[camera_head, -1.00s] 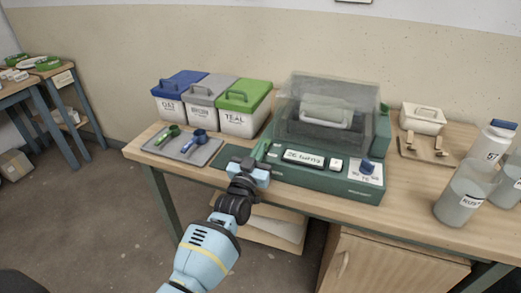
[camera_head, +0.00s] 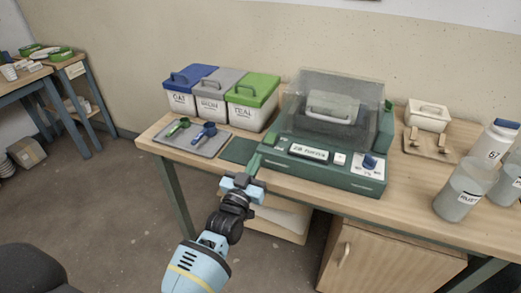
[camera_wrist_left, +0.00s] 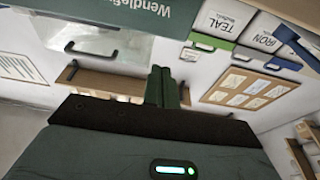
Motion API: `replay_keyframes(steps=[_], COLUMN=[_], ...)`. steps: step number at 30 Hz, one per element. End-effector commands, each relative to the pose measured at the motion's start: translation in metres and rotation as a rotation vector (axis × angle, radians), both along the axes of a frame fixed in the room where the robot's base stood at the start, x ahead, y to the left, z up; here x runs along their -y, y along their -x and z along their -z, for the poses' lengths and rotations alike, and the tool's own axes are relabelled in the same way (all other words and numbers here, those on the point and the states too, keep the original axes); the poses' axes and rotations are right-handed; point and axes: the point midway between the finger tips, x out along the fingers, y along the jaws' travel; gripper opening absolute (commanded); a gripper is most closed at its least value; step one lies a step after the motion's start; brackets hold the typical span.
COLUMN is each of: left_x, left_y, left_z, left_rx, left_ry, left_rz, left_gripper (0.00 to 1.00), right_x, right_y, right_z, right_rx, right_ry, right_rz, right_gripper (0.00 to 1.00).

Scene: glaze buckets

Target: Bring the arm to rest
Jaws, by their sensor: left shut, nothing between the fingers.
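My left gripper (camera_head: 255,162) is at the front edge of the workbench, in front of the green scale (camera_head: 325,170). Its dark green fingers are together with nothing between them. In the left wrist view the shut fingers (camera_wrist_left: 163,88) point up the picture, with the scale's printed side (camera_wrist_left: 130,12) at the top. In the head view the fingertips overlap the scale's left front corner; I cannot tell whether they touch it. My right gripper is not in view.
Blue-, grey- and green-lidded buckets (camera_head: 252,120) stand behind a grey tray (camera_head: 170,141) with two scoops. A clear cover (camera_head: 340,85) stands over the scale's pan. Floor left of the bench is open.

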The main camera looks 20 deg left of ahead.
Motion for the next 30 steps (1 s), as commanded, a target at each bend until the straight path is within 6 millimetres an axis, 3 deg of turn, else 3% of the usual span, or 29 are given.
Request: replay_keyframes(steps=[22, 26, 30], left_x=[0.000, 0.001, 0.002], left_y=[0.014, 0.041, 0.095], left_z=[0.010, 0.035, 0.076], left_rx=[-0.018, -0.099, -0.246], left_ry=[-0.003, -0.014, -0.031], left_rz=[0.004, 0.017, 0.043], left_gripper=[0.00, 0.00, 0.00], right_x=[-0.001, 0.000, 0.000], right_y=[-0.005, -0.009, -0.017], right_z=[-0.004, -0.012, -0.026], right_rx=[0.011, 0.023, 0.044], right_ry=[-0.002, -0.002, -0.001], right_rz=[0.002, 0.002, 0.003], right_gripper=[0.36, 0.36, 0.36])
